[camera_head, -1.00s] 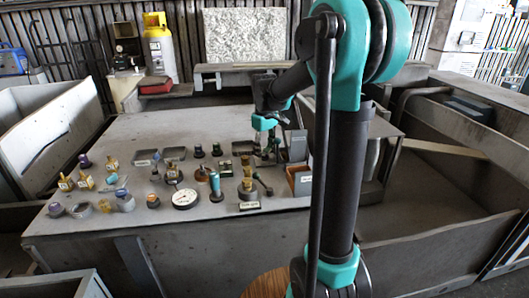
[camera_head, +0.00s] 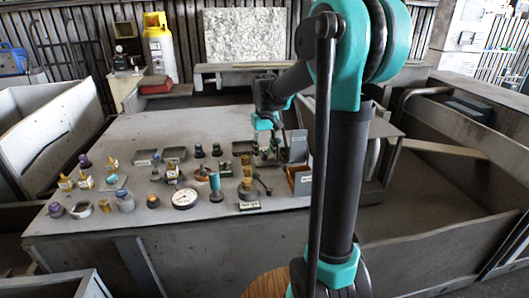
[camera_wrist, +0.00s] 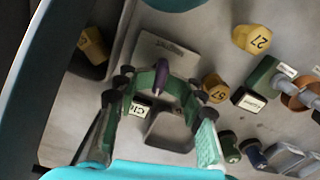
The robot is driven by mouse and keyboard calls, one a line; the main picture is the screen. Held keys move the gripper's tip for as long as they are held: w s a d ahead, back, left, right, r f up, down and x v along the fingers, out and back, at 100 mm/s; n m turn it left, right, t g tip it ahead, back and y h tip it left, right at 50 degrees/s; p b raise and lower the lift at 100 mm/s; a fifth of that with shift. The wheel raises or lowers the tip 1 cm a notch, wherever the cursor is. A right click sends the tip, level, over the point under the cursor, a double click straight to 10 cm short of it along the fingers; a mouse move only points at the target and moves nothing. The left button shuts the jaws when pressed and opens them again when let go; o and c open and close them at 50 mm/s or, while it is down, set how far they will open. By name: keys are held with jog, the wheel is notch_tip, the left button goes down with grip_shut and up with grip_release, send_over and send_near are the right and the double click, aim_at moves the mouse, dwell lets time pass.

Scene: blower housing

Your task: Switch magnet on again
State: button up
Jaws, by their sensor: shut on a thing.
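In the wrist view my gripper (camera_wrist: 160,84) has its green fingers closed in around a small dark purple piece (camera_wrist: 161,72). I cannot tell whether this piece belongs to the magnet. In the head view my gripper (camera_head: 268,154) is low over the back right of the table, beside a box with an orange-brown front (camera_head: 300,181); its tips are hard to make out. A block with a label and a thin jointed arm (camera_head: 248,192) stands to its front left and may be the magnet base. Its switch is too small to read.
The grey table (camera_head: 130,228) holds several small parts, with a round dial gauge (camera_head: 185,198) near the front. In the wrist view a labelled plate (camera_wrist: 160,50), a dark open tray (camera_wrist: 168,132) and a numbered yellow piece (camera_wrist: 252,38) lie close around my gripper.

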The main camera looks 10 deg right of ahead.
aim_at(264, 152)
jog(key=m, duration=0.4)
jog(key=shift+m, duration=0.3)
dwell(0.3)
jog(key=m, duration=0.4)
jog(key=shift+m, duration=0.3)
jog(key=o, duration=0.5)
jog(key=shift+c, duration=0.5)
jog(key=shift+r, duration=3)
